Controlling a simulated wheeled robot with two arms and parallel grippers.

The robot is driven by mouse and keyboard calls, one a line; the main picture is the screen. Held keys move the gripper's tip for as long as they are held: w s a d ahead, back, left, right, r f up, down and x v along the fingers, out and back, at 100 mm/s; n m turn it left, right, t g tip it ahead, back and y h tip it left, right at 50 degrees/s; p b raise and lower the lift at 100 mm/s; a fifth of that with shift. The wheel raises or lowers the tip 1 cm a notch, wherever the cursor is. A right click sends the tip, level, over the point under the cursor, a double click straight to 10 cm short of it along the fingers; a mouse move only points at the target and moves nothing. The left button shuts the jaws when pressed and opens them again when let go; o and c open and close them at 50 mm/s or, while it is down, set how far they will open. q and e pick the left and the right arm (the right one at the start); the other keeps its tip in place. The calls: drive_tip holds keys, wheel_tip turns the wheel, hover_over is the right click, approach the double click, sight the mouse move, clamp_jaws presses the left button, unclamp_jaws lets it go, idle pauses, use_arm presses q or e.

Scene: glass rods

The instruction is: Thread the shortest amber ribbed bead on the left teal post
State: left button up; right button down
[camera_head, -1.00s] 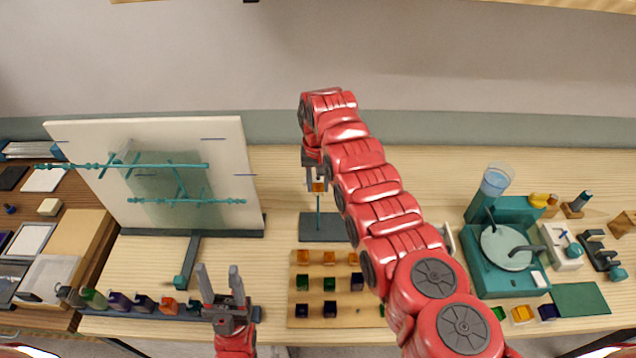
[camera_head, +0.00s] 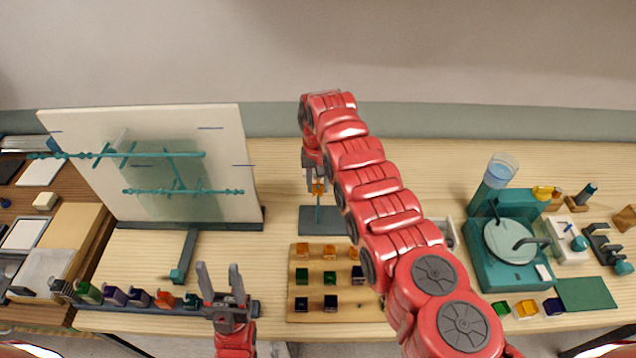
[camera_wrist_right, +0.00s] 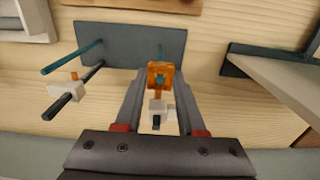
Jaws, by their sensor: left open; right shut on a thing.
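My right gripper (camera_head: 316,180) is shut on an amber bead (camera_head: 318,188), above a dark base plate (camera_head: 322,226). A teal post (camera_head: 318,213) rises from the plate below the bead. In the right wrist view the amber bead (camera_wrist_right: 160,70) is between the fingertips, with teal showing in its opening; it appears to be around the post's upper part, above the plate (camera_wrist_right: 120,42). Another teal post (camera_wrist_right: 72,56) and a dark post (camera_wrist_right: 75,94) with a pale block (camera_wrist_right: 60,89) stand to the left. My left gripper (camera_head: 222,288) is open and empty.
A wooden tray (camera_head: 296,312) with several amber, green and dark pieces lies in front of the plate. A pale panel (camera_head: 85,128) with teal rods stands left. A teal machine (camera_head: 480,262) stands right. My right arm hides part of the plate.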

wheel_tip(320, 180, down, 5)
drive_tip(key=b, duration=0.3)
drive_tip(key=shift+r+b, duration=0.15)
drive_tip(key=shift+b, duration=0.2)
idle(0.3)
idle(0.4)
drive_tip(key=shift+c, duration=2.1)
unclamp_jaws()
